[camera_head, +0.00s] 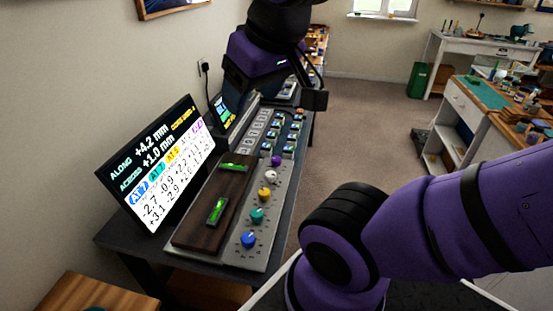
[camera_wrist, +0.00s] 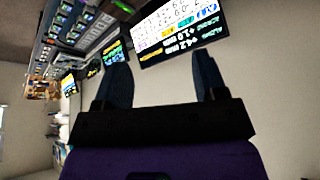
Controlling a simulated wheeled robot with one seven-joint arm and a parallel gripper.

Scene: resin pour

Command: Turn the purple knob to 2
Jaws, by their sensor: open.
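The purple knob (camera_head: 277,160) is on the grey control panel (camera_head: 230,251), at the far end of a row of coloured knobs. Its pointer and the numbers around it are too small to read. My gripper (camera_head: 318,99) hangs above and beyond the purple knob, apart from the panel. In the wrist view my gripper (camera_wrist: 163,85) has its two fingers spread with nothing between them. The purple knob cannot be made out in the wrist view.
A white knob (camera_head: 271,176), yellow knob (camera_head: 264,193), teal knob (camera_head: 257,215) and blue knob (camera_head: 249,240) line the panel. A wooden board (camera_head: 201,232) with green levels lies beside them. A screen (camera_head: 160,165) stands behind, by the wall. Floor right of the bench is clear.

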